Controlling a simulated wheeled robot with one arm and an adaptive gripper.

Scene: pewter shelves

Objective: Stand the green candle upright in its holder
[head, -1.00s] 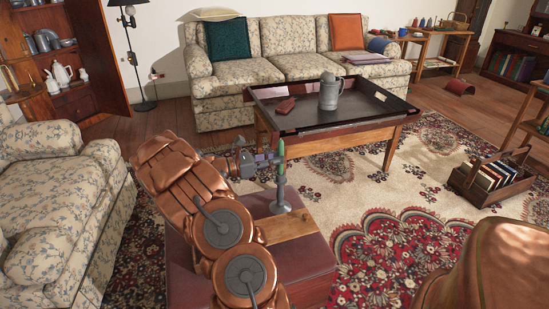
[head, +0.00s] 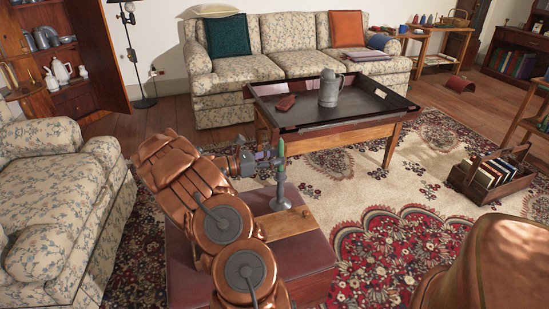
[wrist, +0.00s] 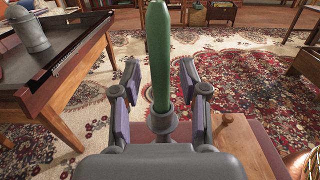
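The green candle (wrist: 160,55) stands upright in the wrist view, its lower end in the grey cup of its holder (wrist: 163,123). In the head view the candle's green tip (head: 281,147) shows above the grey holder (head: 282,192), which stands on a wooden board. My gripper (wrist: 165,96) is open, its two padded fingers on either side of the candle with a visible gap on each side. In the head view my gripper (head: 270,158) is at the candle's height, above the holder's base. The candle's bottom end is hidden inside the cup.
The wooden board (head: 289,222) lies on a dark red chest top (head: 310,258). Behind is a black-topped table (head: 295,110) with a grey tankard (head: 329,88) and a small reddish object. A floral armchair (head: 60,190) is at left.

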